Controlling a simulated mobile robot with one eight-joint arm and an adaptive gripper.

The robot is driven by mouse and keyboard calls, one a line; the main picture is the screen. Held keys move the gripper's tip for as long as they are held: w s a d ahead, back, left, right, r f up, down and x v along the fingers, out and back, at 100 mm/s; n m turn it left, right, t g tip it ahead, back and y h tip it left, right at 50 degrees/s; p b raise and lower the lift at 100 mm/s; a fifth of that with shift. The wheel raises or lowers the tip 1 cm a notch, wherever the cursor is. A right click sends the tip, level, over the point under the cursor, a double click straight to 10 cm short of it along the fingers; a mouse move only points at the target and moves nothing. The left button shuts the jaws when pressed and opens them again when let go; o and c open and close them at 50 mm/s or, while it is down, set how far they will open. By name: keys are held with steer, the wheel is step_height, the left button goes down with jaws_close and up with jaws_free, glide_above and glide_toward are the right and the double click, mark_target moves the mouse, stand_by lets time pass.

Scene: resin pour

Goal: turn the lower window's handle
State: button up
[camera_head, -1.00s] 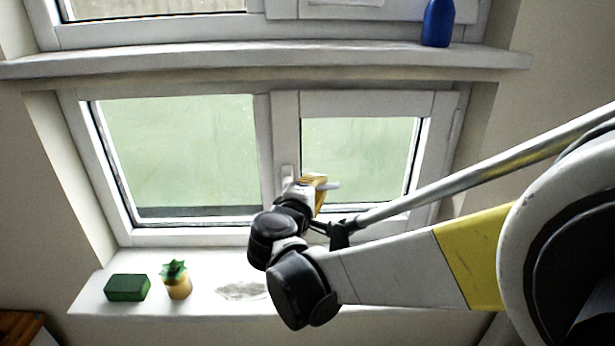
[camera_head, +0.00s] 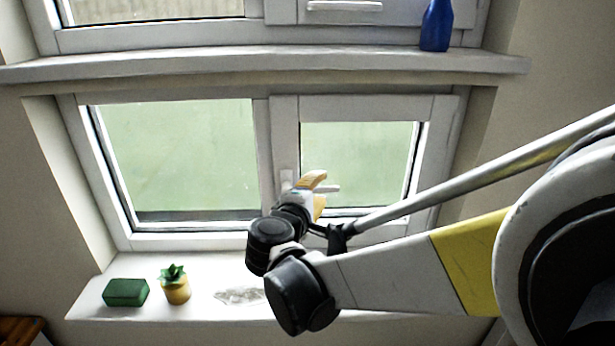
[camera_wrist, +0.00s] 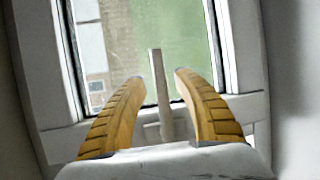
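The lower window (camera_head: 285,130) has a white frame, and its right sash looks shut. Its white handle (camera_head: 333,188) sits on the left side of that sash, with the lever pointing right, about level. My gripper (camera_head: 320,189) is at the handle, its yellow fingers above and below the lever. In the wrist view the handle (camera_wrist: 159,85) stands as a pale bar between the two fingers of my gripper (camera_wrist: 161,75). The fingers are open, with a gap showing on each side of the bar. My wrist hides part of the handle's base in the head view.
The lower sill (camera_head: 105,311) holds a green block (camera_head: 125,292), a pineapple-shaped item (camera_head: 175,285) and a pale, crumpled-looking patch (camera_head: 239,295). A blue bottle (camera_head: 437,25) stands on the ledge (camera_head: 200,67) above. My arm crosses the lower right.

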steer(key=shift+s, duration=0.1)
steer(key=v, duration=1.2)
steer(key=s+d+f+m+g+y+b, duration=0.1)
steer(key=s+d+f+m+g, duration=0.25)
steer(key=d, duration=0.35)
steer(key=s+d+f+m+g+y+b, duration=0.1)
steer(key=s+d+f+m+g, duration=0.1)
steer(key=d+f, duration=0.4)
steer(key=s+d+f+m+g+y+b, duration=0.2)
steer(key=s+d+f+m+y, duration=0.1)
steer(key=s+m, duration=0.5)
step_height(320, 180, down, 2)
steer(key=s+y, duration=0.1)
steer(key=s, duration=0.1)
steer(key=shift+s+y, duration=0.3)
steer(key=shift+y, duration=0.1)
